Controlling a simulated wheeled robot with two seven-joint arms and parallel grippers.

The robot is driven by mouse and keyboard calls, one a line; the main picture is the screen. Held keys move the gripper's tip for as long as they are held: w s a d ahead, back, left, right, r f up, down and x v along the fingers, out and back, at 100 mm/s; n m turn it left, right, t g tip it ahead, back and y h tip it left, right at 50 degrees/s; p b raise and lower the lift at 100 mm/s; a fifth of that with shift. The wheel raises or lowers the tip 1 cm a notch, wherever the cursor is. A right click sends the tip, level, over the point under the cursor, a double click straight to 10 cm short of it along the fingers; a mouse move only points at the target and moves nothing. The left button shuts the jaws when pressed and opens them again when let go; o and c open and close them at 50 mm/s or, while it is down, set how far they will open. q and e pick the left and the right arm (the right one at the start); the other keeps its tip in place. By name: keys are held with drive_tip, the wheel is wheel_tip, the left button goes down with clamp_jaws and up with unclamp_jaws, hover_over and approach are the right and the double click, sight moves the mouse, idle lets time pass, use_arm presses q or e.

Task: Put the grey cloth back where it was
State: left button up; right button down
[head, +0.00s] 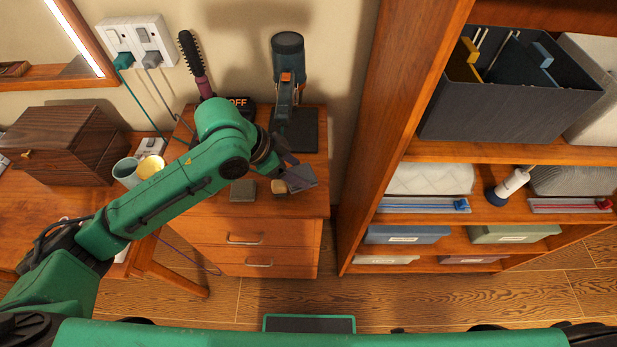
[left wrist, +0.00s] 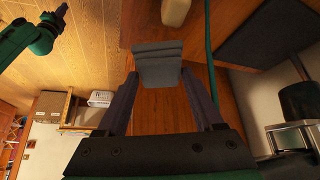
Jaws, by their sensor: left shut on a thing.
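The grey cloth (head: 302,178) is a small folded piece at the front right of the wooden drawer unit's top. My left gripper (head: 292,174) is shut on it. In the left wrist view the cloth (left wrist: 158,64) sits between the two fingertips (left wrist: 158,78), its folded layers showing. I cannot tell whether its underside touches the wood. A second flat grey piece (head: 243,190) lies on the top to the left, and a small tan block (head: 278,186) lies between them. My right arm shows at the upper left of the left wrist view, its gripper (left wrist: 58,16) small and unclear.
A dark mat (head: 304,130) with a hair dryer on a stand (head: 288,70) is behind the cloth. A clock (head: 238,102), a brush (head: 194,62) and cups (head: 127,172) stand left. The drawer unit (head: 225,232) ends just right of the cloth; an open shelf (head: 385,120) stands beyond.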

use_arm(q)
drive_tip(key=shift+w+d+f+p, duration=0.2)
drive_tip(key=shift+w+d, duration=0.05)
drive_tip(key=shift+d, duration=0.35)
drive_tip(key=shift+w+d+f+p, duration=0.15)
drive_tip(key=shift+w+d, duration=0.1)
drive_tip(key=shift+d, duration=0.3)
wheel_tip(320, 180, down, 6)
drive_tip(key=shift+w+d+r+p, duration=0.1)
drive_tip(key=shift+w+p, duration=0.05)
drive_tip(key=shift+p, duration=0.95)
drive_tip(key=shift+w+d+f, duration=0.1)
drive_tip(key=shift+d+f, duration=0.05)
drive_tip(key=shift+f, duration=0.2)
drive_tip(key=o, duration=1.2)
drive_tip(key=b+v, duration=0.1)
drive_tip(key=v, duration=1.1)
drive_tip(key=shift+b, duration=0.4)
